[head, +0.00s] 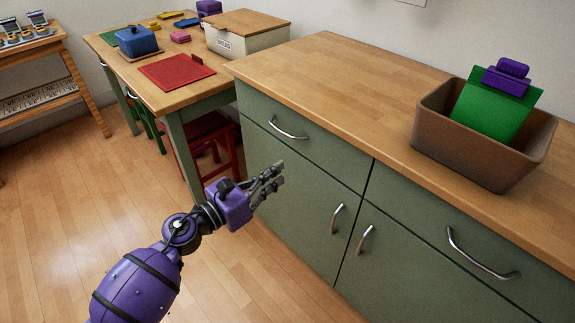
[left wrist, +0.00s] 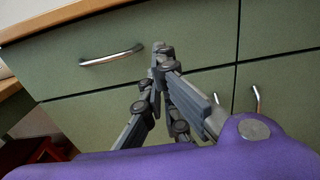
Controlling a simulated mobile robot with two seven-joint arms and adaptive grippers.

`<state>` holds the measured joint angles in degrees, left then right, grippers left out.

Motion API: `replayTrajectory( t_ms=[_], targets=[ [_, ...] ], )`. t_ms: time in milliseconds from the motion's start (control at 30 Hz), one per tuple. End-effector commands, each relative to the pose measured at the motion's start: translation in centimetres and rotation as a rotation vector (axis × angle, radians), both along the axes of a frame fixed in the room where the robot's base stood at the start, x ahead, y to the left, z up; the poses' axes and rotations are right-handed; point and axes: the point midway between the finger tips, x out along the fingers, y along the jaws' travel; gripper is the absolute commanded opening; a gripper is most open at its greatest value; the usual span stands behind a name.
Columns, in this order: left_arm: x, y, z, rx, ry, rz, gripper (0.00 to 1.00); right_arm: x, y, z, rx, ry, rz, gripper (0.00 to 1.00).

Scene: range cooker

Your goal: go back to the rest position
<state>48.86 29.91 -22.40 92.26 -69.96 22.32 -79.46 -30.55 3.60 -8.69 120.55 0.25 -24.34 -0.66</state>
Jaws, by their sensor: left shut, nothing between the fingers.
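My left gripper (head: 272,181) is in front of the green cabinet (head: 300,205), below the level of its wooden top and apart from the handles as far as I can see. Its fingers are shut and empty. The left wrist view shows the fingertips (left wrist: 162,50) close together before the cabinet front, to the right of a drawer handle (left wrist: 112,56). My right gripper does not show in either view.
A brown bin (head: 480,160) with a green board (head: 495,108) and a purple clip-like thing (head: 507,76) stands on the wooden counter (head: 350,85). A lower table at the left holds a red mat (head: 176,72), blue container (head: 137,41) and white box (head: 245,40). The floor at left is clear.

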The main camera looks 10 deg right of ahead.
Motion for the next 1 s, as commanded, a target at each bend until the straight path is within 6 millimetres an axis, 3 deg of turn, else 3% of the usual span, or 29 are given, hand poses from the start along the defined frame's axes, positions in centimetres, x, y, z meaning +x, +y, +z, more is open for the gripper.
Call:
replayTrajectory(
  t_ms=[367, 467, 600, 667, 767, 867, 1000],
  targets=[
    [-0.3, 0.9, 0.1, -0.03, 0.04, 0.01, 0.0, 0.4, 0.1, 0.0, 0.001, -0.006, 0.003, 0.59],
    [0.5, 1.4, 0.9, -0.134, 0.14, 0.049, 0.0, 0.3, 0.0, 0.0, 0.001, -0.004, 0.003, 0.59],
    [1.7, 2.3, 4.1, -0.418, 0.35, 0.111, 0.0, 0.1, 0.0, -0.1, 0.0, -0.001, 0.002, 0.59],
    [1.6, 3.1, 4.3, -0.564, 0.472, 0.142, 0.0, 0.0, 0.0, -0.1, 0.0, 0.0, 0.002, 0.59],
    [0.7, 5.0, 3.0, -0.825, 0.703, 0.207, 0.0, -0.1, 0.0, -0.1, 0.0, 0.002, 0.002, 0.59],
    [-1.0, 7.4, 0.2, -1.087, 0.937, 0.284, 0.0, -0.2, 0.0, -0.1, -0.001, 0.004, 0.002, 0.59],
    [-5.0, 10.9, -5.5, -1.455, 1.244, 0.422, 0.0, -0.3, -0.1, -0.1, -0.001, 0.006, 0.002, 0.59]
  ],
)
